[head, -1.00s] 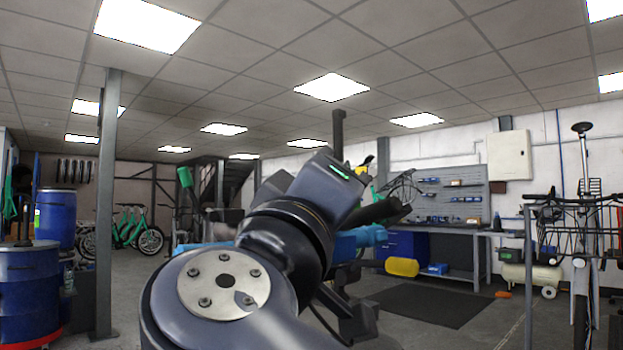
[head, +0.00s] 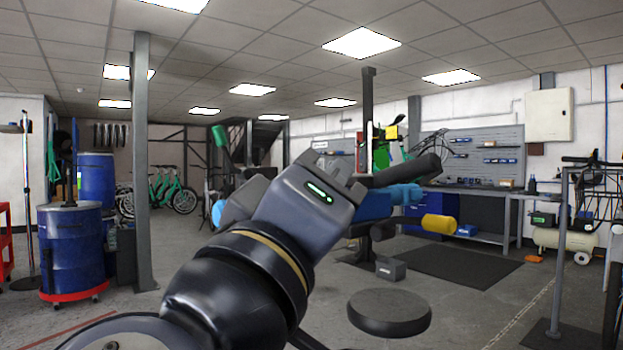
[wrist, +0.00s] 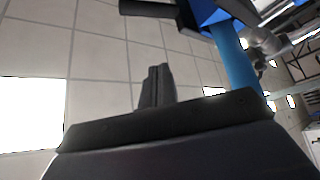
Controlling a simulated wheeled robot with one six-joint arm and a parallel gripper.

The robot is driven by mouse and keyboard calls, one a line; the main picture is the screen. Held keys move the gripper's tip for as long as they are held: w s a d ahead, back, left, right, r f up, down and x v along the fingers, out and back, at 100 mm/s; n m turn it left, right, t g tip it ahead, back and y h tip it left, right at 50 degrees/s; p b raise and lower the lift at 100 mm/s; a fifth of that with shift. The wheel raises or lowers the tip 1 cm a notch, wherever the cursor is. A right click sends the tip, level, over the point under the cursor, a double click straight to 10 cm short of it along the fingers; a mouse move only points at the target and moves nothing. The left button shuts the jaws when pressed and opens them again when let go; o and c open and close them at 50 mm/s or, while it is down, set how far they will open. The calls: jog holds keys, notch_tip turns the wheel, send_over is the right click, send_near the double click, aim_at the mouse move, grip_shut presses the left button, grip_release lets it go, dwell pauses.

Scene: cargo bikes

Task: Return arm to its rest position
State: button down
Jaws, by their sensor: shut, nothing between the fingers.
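My arm fills the lower middle of the head view, its dark links rising to a grey wrist part with a small green light. My gripper shows in the wrist view (wrist: 155,88), its two dark fingers pressed together and empty, with ceiling tiles behind. In the head view the fingers are hard to make out beyond the wrist part. In the wrist view a blue tube (wrist: 231,58) and a dark bar (wrist: 147,9) appear beyond the fingers, apart from them in the picture; their distance cannot be told.
A work stand post (head: 368,110) with blue parts (head: 375,205) stands behind my arm. A dark round disc (head: 389,312) is low at front right. Blue drums (head: 75,255) and a grey pillar (head: 142,160) stand left. A workbench (head: 485,193) lies back right. Open floor shows between.

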jog(key=w+d+r+b, duration=0.1)
jog(key=w+d+r, duration=0.3)
jog(key=w+d, duration=0.2)
jog(key=shift+d+r, duration=0.2)
jog(key=shift+r, duration=0.1)
dwell(0.6)
jog(key=shift+s+d, duration=0.1)
